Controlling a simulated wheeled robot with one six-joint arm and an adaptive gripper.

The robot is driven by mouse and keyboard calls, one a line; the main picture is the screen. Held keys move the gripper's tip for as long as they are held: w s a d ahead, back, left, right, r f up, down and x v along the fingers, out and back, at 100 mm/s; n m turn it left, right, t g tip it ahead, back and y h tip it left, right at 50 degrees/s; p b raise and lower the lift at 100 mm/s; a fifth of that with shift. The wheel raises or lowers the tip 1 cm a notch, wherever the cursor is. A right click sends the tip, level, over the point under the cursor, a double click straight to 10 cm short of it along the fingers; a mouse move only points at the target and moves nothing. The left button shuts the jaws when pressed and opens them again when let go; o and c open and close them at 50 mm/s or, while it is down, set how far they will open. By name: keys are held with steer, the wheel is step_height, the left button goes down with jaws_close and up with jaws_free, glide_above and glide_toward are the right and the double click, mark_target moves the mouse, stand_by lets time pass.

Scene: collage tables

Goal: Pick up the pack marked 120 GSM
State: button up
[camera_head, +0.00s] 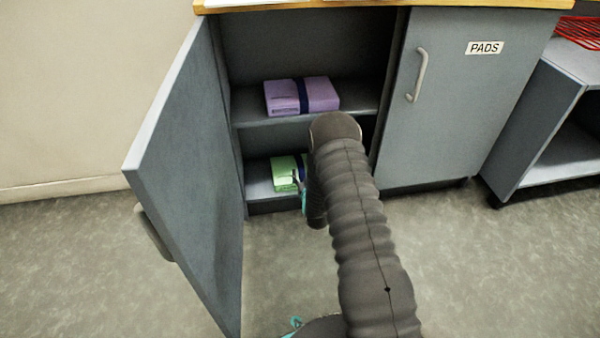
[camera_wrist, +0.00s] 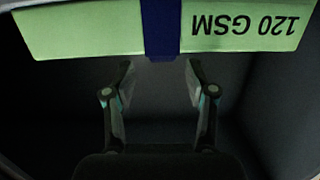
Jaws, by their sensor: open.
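The green pack (camera_wrist: 90,30) has a dark blue band around its middle and reads 120 GSM, upside down, in the wrist view. In the head view the green pack (camera_head: 284,173) lies on the lower shelf of the open cabinet, partly hidden by my arm. My gripper (camera_wrist: 160,72) is open and empty. In the wrist view its fingertips are either side of the blue band, just short of the pack's lettered face; I cannot tell whether they touch it. In the head view my gripper is mostly hidden behind my arm.
A purple pack (camera_head: 320,95) with a dark band lies on the upper shelf (camera_head: 252,104), above the green pack. The open cabinet door (camera_head: 195,165) stands at the left. A closed door (camera_head: 455,110) marked PADS is at the right.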

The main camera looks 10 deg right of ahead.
mark_target(300, 161)
steer(key=shift+w+a+f+b, duration=0.1)
steer(key=shift+w+b, duration=0.1)
steer(key=shift+w, duration=1.55)
steer(key=shift+w+a+f+b, duration=0.1)
steer(key=shift+w+b, duration=0.1)
steer(key=shift+w, duration=1.5)
jaws_close()
steer(key=shift+r, duration=0.2)
